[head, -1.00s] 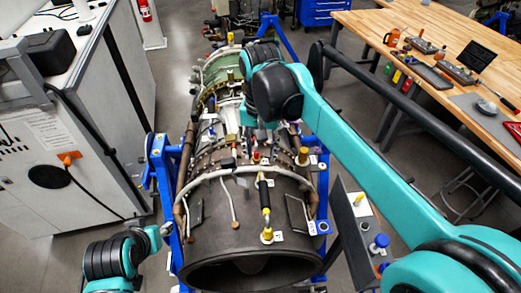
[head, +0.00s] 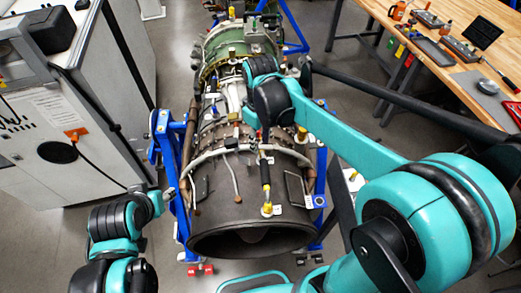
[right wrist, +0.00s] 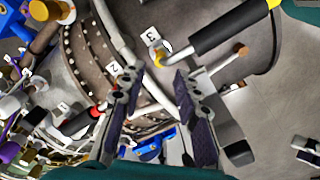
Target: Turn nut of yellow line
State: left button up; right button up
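The yellow line shows in the head view as a black hose (head: 265,175) on the dark turbine casing, with a yellow fitting (head: 267,209) at its lower end. In the right wrist view the black hose (right wrist: 230,28) ends in a yellow nut (right wrist: 160,55) beside a label reading 3. My right gripper (right wrist: 156,76) is open, its two purple-padded fingers apart and nothing held between them. The nut lies just beyond the fingertips; contact cannot be told. My left gripper (head: 163,198) is left of the casing, small and partly hidden, its state unclear.
Blue stand posts (head: 163,145) flank the turbine (head: 205,215). In the right wrist view a red line (right wrist: 80,121) with label 2 runs close to the left finger. A wooden workbench (head: 425,75) stands at the right, a grey cabinet (head: 110,110) at the left.

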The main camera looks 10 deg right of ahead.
notch_tip(320, 180, down, 7)
jog(key=shift+r, duration=0.15)
grip_shut()
